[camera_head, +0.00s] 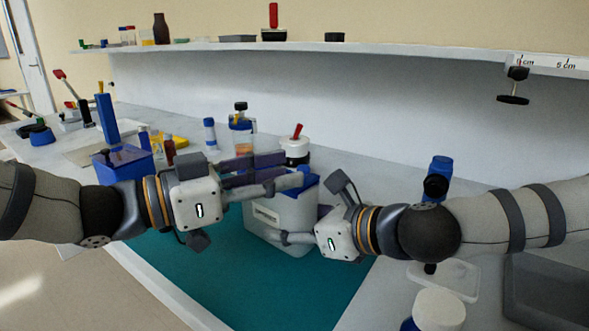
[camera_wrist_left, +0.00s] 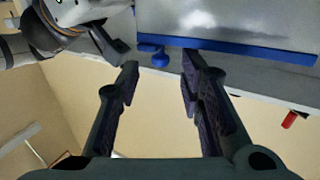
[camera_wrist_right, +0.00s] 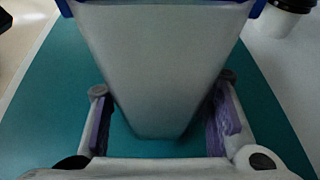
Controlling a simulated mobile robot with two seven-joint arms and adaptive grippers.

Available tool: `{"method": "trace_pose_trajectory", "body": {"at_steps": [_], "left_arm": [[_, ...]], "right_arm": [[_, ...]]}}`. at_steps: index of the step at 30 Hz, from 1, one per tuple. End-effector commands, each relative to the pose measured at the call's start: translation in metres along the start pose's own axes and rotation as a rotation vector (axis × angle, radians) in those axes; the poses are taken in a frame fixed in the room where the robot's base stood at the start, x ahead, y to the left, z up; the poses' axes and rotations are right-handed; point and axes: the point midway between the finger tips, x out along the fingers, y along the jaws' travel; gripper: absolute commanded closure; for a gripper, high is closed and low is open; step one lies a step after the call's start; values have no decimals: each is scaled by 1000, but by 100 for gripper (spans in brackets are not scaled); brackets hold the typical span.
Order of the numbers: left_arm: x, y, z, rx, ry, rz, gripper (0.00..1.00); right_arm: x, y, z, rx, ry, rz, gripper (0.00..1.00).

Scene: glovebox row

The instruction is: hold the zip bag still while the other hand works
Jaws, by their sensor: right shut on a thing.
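The zip bag (camera_head: 275,214) looks like a pale, box-like body with a blue band along its top. It stands on the teal mat (camera_head: 220,275). My right gripper (camera_head: 302,224) is shut on its lower part; the right wrist view shows a finger on each side of the pale body (camera_wrist_right: 165,60). My left gripper (camera_head: 283,170) is at the bag's top edge. The blue band (camera_wrist_left: 250,50) and a small blue knob (camera_wrist_left: 160,60) lie just beyond the tips. Contact there is unclear.
A blue bin (camera_head: 123,160), a jar with an orange layer (camera_head: 241,137) and a white bottle with a black band (camera_head: 295,148) stand behind. A white-lidded jar (camera_head: 439,309) and a clear lid (camera_head: 444,278) are at front right. A shelf (camera_head: 300,46) runs above.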

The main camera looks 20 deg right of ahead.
Motion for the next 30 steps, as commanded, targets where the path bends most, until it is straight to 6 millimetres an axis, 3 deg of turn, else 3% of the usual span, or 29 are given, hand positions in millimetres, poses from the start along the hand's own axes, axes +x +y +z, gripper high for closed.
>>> {"method": "trace_pose_trajectory", "body": {"at_steps": [6,14,19,30], "left_arm": [[28,0,0,0,-1,-1,66],[31,-1,0,0,0,-2,66],[30,0,0,1,0,-2,100],[30,-2,0,0,1,-1,100]], "right_arm": [[0,0,0,0,0,0,82],[0,0,0,0,0,0,82],[0,0,0,0,0,0,82],[0,0,0,-1,0,0,82]]}}
